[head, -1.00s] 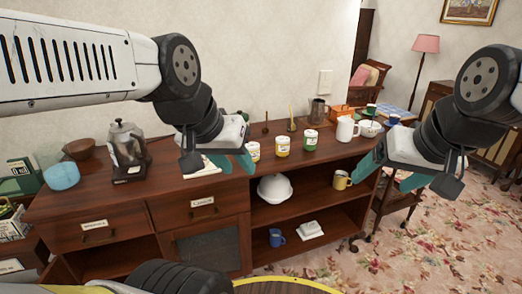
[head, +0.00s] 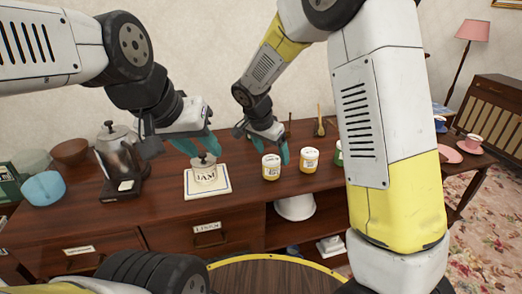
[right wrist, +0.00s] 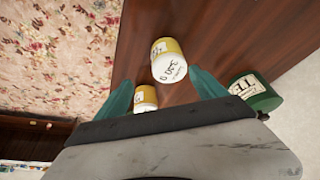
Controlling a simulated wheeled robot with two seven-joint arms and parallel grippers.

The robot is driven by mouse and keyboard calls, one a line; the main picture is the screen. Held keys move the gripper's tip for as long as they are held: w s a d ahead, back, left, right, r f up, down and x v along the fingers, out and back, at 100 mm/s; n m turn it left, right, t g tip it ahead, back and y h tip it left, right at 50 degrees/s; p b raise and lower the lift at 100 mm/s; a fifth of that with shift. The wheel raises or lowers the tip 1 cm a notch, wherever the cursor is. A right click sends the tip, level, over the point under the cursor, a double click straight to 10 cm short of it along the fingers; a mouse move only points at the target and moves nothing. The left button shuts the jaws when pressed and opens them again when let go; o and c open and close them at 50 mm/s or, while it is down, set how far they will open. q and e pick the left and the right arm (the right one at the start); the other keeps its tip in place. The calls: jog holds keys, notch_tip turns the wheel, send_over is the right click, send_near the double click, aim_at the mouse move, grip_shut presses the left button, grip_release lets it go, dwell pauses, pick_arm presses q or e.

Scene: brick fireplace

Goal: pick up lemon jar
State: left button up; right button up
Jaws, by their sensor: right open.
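Two jars with yellow bands stand on the sideboard: a left one (head: 271,168) and a right one (head: 309,160). I cannot read which is labelled lemon. My right gripper (head: 263,143) is open and empty above and behind the left one. In the right wrist view one yellow-banded jar (right wrist: 169,60) shows ahead between the teal fingers. A second yellow jar (right wrist: 146,96) shows lower left, partly hidden by the gripper.
A green jar (right wrist: 254,93) stands near the right finger; my right arm mostly hides it in the head view. The JAM pot sits on a white tile (head: 222,188). A coffee press (head: 117,155), brown bowl (head: 70,151) and blue container (head: 44,188) stand left.

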aim_at(270, 159)
jog(key=w+f, duration=0.1)
jog(key=w+a+f, duration=0.1)
jog(key=f, duration=0.1)
jog(key=shift+f, duration=0.2)
jog(key=x, duration=0.5)
jog(key=shift+w+d+f, duration=0.1)
jog(key=shift+w+d, duration=0.1)
jog(key=shift+d, duration=0.05)
grip_shut()
